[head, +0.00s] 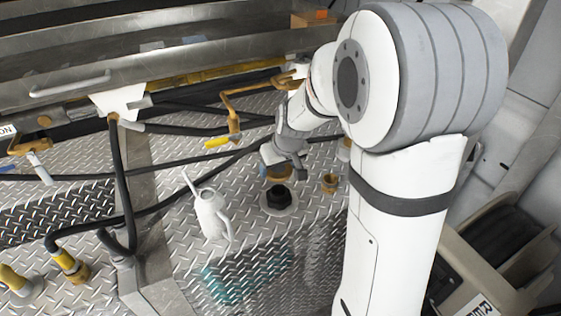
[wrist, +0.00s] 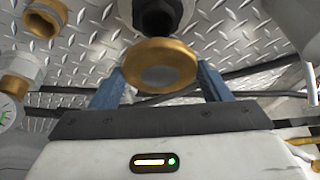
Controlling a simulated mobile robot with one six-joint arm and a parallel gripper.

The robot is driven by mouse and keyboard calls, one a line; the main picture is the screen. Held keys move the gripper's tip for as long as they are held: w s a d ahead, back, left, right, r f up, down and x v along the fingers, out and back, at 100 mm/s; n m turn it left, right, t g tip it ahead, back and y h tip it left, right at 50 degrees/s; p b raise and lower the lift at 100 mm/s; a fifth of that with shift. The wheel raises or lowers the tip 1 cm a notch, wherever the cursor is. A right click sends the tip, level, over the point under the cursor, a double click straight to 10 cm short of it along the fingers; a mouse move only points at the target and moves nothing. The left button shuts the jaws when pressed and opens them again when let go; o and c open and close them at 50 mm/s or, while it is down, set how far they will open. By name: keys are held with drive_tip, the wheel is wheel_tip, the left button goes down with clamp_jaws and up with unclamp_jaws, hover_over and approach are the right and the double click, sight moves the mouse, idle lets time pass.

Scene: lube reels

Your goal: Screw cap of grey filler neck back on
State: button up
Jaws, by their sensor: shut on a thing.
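My gripper (wrist: 160,82) has two blue fingers shut on a round brass cap (wrist: 160,66) with a grey centre. In the head view my gripper (head: 284,158) is low over the tread-plate deck, and the brass cap (head: 279,174) shows below it. A black hexagonal fitting on a round flange (head: 279,197) stands just in front of the cap. In the wrist view this fitting (wrist: 158,16) is just beyond the cap. I cannot pick out the grey filler neck for certain; the cap and fingers may hide it, and I cannot tell whether the cap touches it.
A white spouted can (head: 212,214) stands left of the black fitting. A small brass fitting (head: 329,183) is to the right; brass fittings (wrist: 45,18) also show at the wrist view's left. Black hoses (head: 185,130) and a yellow-handled nozzle (head: 222,140) lie behind and left. Teal liquid (head: 245,272) wets the front deck.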

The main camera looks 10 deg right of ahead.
sight(280, 181)
drive_tip(key=shift+d+f+b, duration=0.1)
drive_tip(key=shift+b, duration=0.25)
drive_tip(key=shift+f+b, duration=2.75)
drive_tip(key=shift+f, duration=0.05)
drive_tip(key=shift+s+b, duration=0.1)
drive_tip(key=shift+b, duration=0.2)
drive_tip(key=shift+f+b, duration=0.6)
drive_tip(key=shift+r, duration=0.15)
drive_tip(key=m+h, duration=0.1)
drive_tip(key=m, duration=0.1)
drive_tip(key=m+h, duration=0.1)
drive_tip(key=m, duration=0.2)
drive_tip(key=shift+f, duration=0.2)
